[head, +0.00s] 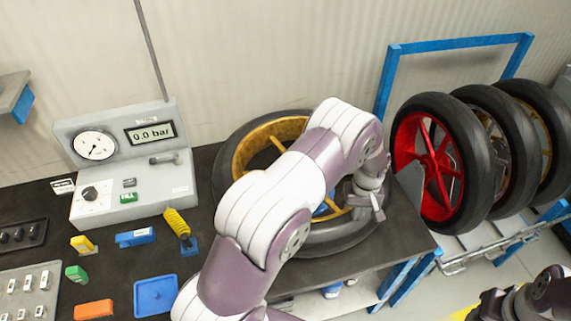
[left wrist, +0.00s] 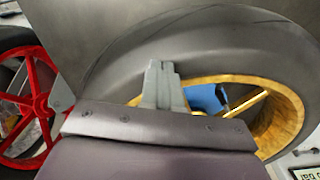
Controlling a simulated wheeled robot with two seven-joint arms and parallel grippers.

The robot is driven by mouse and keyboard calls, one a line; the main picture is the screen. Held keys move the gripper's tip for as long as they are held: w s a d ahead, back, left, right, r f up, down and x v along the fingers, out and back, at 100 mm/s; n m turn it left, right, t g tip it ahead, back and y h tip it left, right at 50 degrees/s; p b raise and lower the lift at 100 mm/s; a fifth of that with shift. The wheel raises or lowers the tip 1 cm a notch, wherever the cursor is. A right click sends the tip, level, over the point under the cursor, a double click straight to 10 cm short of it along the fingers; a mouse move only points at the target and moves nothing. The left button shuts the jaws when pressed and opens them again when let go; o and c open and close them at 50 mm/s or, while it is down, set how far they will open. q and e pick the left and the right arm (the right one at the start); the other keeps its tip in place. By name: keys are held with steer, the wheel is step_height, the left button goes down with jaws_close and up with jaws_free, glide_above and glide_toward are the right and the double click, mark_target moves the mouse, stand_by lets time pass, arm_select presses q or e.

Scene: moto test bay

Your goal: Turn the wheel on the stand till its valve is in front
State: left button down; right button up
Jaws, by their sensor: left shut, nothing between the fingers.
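The wheel (head: 335,244) is on the bench, with a dark tyre and a gold rim (head: 262,138). My left arm covers much of it in the head view. Part of a blue stand shows through the rim in the left wrist view (left wrist: 203,98). I cannot make out the valve; it may be hidden. My left gripper (head: 378,212) is shut and empty, at the right side of the wheel over the tyre. In the left wrist view its fingertips (left wrist: 161,68) overlap the tyre (left wrist: 225,50) near the rim's edge; I cannot tell whether they touch. My right gripper does not show clearly.
A gauge box (head: 130,165) reading 0.0 bar stands left of the wheel. A yellow coiled hose (head: 177,222), a blue tray (head: 156,295) and small coloured blocks lie on the dark bench. Several wheels, the nearest with a red rim (head: 408,150), stand in a rack at right.

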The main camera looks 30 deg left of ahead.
arm_select(q)
steer(key=shift+f, duration=0.1)
steer(key=shift+r+p, duration=0.55)
step_height(320, 180, up, 5)
steer(key=p, duration=0.3)
